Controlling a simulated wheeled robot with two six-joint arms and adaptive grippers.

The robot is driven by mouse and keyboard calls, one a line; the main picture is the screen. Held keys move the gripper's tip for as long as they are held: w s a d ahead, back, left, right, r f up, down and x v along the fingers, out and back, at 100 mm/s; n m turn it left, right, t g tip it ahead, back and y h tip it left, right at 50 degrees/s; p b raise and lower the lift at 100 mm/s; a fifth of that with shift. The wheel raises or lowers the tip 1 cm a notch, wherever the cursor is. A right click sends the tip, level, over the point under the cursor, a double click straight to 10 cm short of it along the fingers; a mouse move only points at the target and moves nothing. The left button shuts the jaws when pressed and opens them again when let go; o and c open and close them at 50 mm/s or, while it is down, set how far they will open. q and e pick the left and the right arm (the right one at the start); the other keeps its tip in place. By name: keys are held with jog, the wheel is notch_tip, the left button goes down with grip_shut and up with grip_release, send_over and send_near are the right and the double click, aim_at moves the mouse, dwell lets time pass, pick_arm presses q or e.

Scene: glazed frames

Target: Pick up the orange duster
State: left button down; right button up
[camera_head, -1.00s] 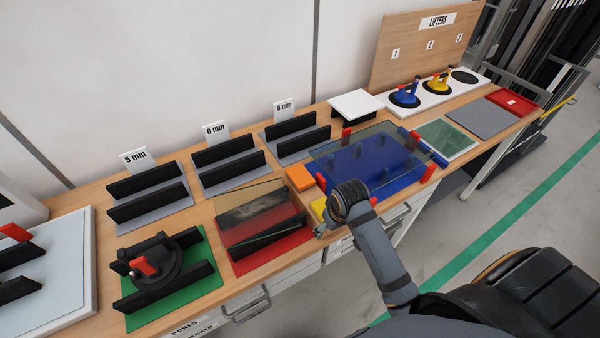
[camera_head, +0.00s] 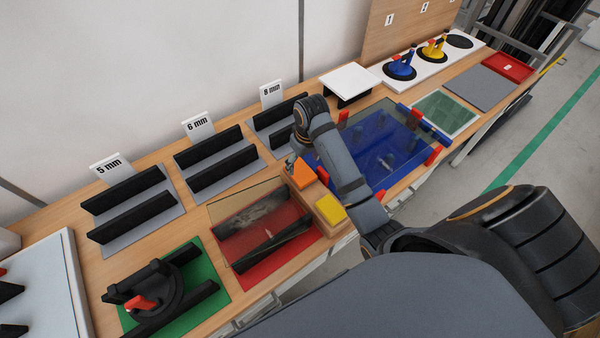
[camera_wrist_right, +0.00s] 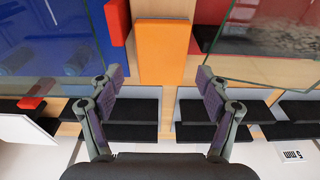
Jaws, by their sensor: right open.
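The orange duster (camera_head: 299,174) lies flat on the wooden bench between the red mat and the blue mat. A yellow block (camera_head: 330,210) lies in front of it. My right gripper (camera_head: 292,160) is above the back end of the duster, small and partly hidden by its own arm. In the right wrist view the duster (camera_wrist_right: 163,52) is an orange rectangle lying ahead of and between the spread fingers (camera_wrist_right: 160,77). The fingers are open and empty, one to each side of the duster's line. My left gripper is not in view.
A glass pane (camera_head: 262,205) leans over the red mat (camera_head: 262,270) left of the duster. Another pane lies over the blue mat (camera_head: 378,183), with red blocks (camera_head: 322,175) near the duster. Black racks (camera_head: 272,127) stand behind.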

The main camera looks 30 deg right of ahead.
aim_at(300, 171)
jog(key=shift+w+f, duration=0.4)
jog(key=shift+f, duration=0.1)
jog(key=shift+a+f+p, duration=0.2)
jog(key=shift+f+p, duration=0.65)
jog(key=shift+p, duration=0.1)
notch_tip(300, 171, down, 3)
jog(key=shift+w+f, duration=0.1)
jog(key=shift+w, duration=0.1)
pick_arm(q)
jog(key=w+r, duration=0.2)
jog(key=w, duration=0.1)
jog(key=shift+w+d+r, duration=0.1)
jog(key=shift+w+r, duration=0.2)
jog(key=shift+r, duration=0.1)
pick_arm(e)
jog(key=c, duration=1)
